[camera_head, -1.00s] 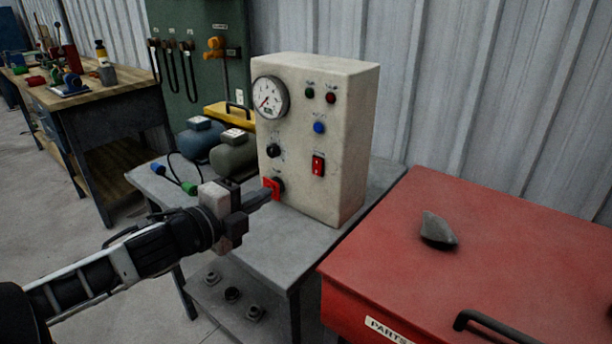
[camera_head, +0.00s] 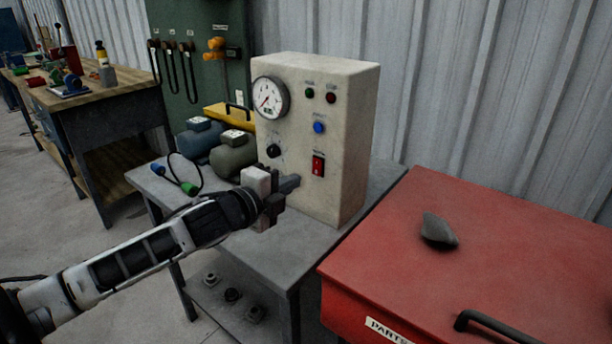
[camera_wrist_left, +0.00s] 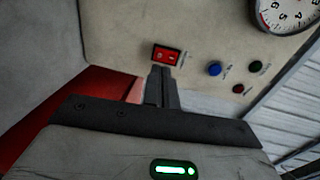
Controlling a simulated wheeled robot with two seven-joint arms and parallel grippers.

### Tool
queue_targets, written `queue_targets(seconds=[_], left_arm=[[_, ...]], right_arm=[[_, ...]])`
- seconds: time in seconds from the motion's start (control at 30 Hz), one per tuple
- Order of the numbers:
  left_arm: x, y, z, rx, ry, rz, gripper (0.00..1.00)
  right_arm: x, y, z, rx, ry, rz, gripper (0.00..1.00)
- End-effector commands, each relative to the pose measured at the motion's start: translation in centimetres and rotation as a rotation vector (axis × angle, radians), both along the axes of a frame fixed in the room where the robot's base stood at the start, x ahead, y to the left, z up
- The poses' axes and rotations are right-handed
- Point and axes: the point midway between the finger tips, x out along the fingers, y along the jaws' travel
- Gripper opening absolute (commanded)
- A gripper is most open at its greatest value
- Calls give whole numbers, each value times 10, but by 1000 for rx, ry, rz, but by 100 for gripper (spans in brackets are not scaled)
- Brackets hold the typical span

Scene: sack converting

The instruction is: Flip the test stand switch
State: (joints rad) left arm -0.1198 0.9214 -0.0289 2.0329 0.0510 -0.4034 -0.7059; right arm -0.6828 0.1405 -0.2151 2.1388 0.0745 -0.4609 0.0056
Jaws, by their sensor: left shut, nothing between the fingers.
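The test stand (camera_head: 345,120) is a cream box on a grey table, with a gauge, small lamps, a blue button, a black knob and a red rocker switch (camera_head: 318,166) on its front. My left gripper (camera_head: 293,183) is shut and empty, its fingertips just below and left of the switch in the head view. In the left wrist view the closed fingers (camera_wrist_left: 161,75) point at the panel, with their tips close to the red switch (camera_wrist_left: 167,54). I cannot tell whether they touch it. The red knob low on the panel is hidden behind my gripper. My right gripper is not in view.
The grey table (camera_head: 285,238) carries the stand, with two motors (camera_head: 232,153) and a cable with green and blue ends (camera_head: 188,187) to the left. A red parts cabinet (camera_head: 480,215) with a dark grey object (camera_head: 438,229) on top stands at the right.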

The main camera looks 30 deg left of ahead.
Motion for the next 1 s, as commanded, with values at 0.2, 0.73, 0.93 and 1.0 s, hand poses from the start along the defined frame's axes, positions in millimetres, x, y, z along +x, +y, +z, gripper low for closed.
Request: queue_targets(seconds=[0.2, 0.73, 0.93, 1.0], left_arm=[[32, -3, -2, -2, -3, 0, 0], [53, -5, -7, 0, 0, -1, 0], [55, -5, -11, -3, -17, -2, 0], [58, -6, -16, -7, -49, -2, 0]], right_arm=[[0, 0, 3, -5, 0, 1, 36], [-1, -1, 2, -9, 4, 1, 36], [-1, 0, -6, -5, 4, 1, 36], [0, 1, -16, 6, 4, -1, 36]])
